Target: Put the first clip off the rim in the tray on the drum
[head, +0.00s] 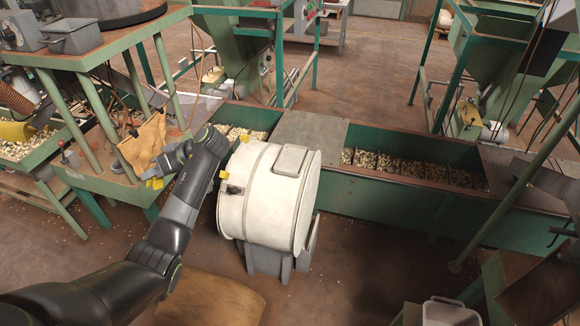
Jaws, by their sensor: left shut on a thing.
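A cream drum (260,200) lies on its side on a grey stand in the middle of the head view. A shallow grey tray (291,160) sits on top of it and looks empty. The fingers are small and partly hidden by my wrist. My right gripper is out of view.
A long green trough (410,205) with nuts runs behind the drum. A green hopper frame (90,120) with a hanging brown bag (146,145) stands close beyond my left gripper. A sack (215,300) lies on the floor in front; a pale bin (447,312) stands at bottom right.

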